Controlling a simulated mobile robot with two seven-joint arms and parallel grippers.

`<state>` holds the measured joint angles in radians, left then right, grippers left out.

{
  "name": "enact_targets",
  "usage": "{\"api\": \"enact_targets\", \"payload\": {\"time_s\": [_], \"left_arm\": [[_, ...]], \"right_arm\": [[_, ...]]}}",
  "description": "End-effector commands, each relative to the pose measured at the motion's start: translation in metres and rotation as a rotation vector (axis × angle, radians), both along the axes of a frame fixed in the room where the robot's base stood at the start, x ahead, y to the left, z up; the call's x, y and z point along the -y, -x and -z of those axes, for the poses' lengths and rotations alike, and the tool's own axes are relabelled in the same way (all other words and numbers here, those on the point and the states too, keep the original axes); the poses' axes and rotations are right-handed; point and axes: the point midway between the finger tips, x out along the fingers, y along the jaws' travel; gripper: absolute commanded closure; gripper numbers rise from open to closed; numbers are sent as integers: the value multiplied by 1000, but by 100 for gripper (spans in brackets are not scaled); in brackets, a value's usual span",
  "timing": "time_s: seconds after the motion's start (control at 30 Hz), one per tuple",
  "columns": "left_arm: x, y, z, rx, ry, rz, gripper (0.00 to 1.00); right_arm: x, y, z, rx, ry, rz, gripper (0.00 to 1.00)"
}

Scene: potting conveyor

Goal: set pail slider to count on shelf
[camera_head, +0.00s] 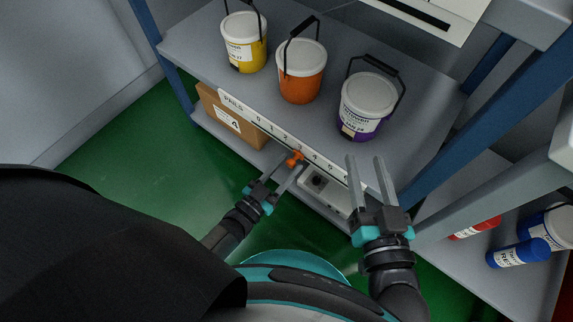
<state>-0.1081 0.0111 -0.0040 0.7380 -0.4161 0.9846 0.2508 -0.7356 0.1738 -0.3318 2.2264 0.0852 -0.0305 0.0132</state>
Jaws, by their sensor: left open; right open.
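The pail slider (295,157) is a small orange piece on the white numbered strip (266,123) marked PAILS, along the shelf's front edge. It sits near the middle of the scale, around the 3; the exact mark is hard to read. A yellow pail (243,51), an orange pail (301,85) and a purple-and-white pail (366,115) stand upright on the shelf (190,45). My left gripper (291,165) is open, its fingertips at the slider; contact cannot be told. My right gripper (366,161) is open and empty in front of the strip's right end.
A cardboard box (232,122) and a grey-white device (326,189) sit below the strip. Blue posts (163,60) frame the shelf. A blue-and-white pail (552,228) and blue and red cylinders stand or lie at lower right. Green floor (135,165) is clear at left.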

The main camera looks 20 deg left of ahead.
Motion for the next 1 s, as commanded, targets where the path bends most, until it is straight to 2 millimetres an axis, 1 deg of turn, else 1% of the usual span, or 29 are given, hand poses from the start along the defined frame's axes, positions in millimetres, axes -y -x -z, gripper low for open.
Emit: {"api": "enact_targets", "payload": {"time_s": [0.03, 0.1, 0.13, 0.5, 0.63, 0.73, 0.83, 0.97, 1.0], "left_arm": [[0, 0, 0, 0, 0, 0, 49], [0, 0, 0, 1, 0, 0, 41], [0, 0, 0, 1, 0, 0, 40], [0, -1, -1, 2, 0, 0, 40], [-2, 4, -1, 1, -1, 0, 40], [-5, 13, -1, -2, -2, 0, 40], [-10, 26, -1, -2, -2, 0, 40], [-19, 52, -1, -3, -1, 1, 40], [-23, 62, -1, -5, -2, 1, 40]], "right_arm": [[-1, 0, 0, 0, -2, 0, 50], [-1, 0, 0, 2, -4, 1, 50], [-1, 0, 0, 2, -4, 1, 50], [-1, 0, 0, 2, -4, 1, 50], [-1, 0, 1, -11, 3, -1, 50], [5, -5, 4, -40, 36, -1, 50], [7, -6, 6, -84, 63, -3, 50], [12, -8, 11, -153, 106, -4, 50], [14, -8, 12, -173, 119, -4, 50]]}}
